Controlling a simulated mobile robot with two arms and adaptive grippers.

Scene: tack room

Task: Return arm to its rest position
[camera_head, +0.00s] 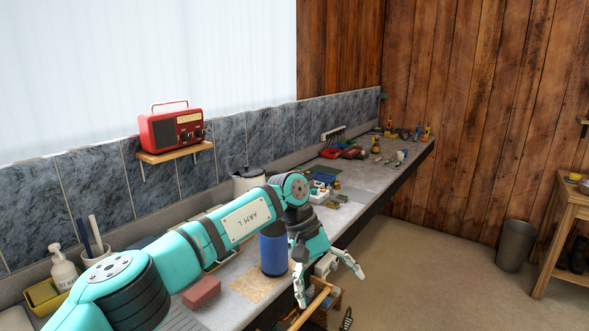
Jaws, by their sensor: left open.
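My left arm, teal and black, comes in from the lower left of the head view and reaches over the long grey counter (237,313). My left gripper (330,281) hangs at the counter's front edge with its fingers spread open, pointing down. I see nothing between its fingers. A blue cylinder (273,252) stands on the counter just left of the gripper, apart from the fingers as far as I can tell. My right gripper is not in view.
A red brick-like block (202,292) lies on the counter near a tan mat (250,285). A white kettle (248,178) stands behind my arm. A red radio (172,129) sits on a wall shelf. A wooden-handled basket is below the gripper. Open floor (430,265) lies to the right.

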